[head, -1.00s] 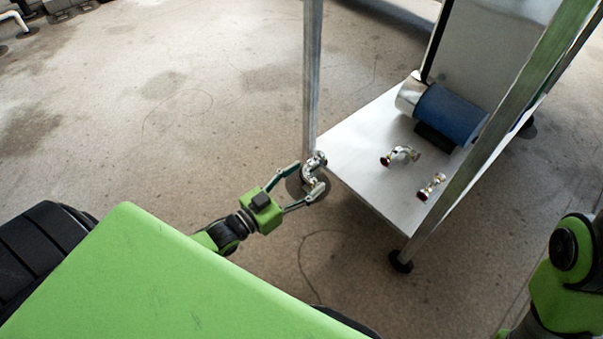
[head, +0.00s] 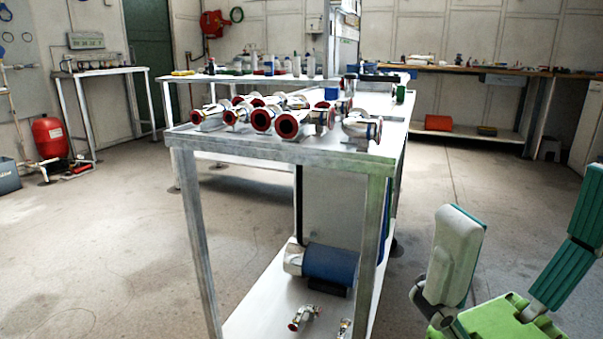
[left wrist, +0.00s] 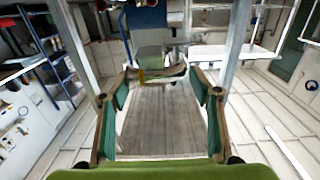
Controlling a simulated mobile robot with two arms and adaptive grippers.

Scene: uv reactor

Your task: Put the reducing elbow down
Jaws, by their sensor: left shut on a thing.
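In the left wrist view, my left gripper (left wrist: 160,74) has its two teal-padded fingers on either side of a small curved piece, the reducing elbow (left wrist: 160,73). The elbow spans the gap between the fingertips, and its details are hard to make out. My left gripper is outside the head view. My right gripper (head: 527,192) is at the lower right of the head view, with its fingers wide apart and nothing between them.
A metal bench (head: 230,149) carries several silver fittings with red openings on top. Its lower shelf (head: 262,308) holds a blue motor (head: 330,264), a small elbow fitting (head: 303,317) and another fitting (head: 344,328). Shelf legs stand at its corners.

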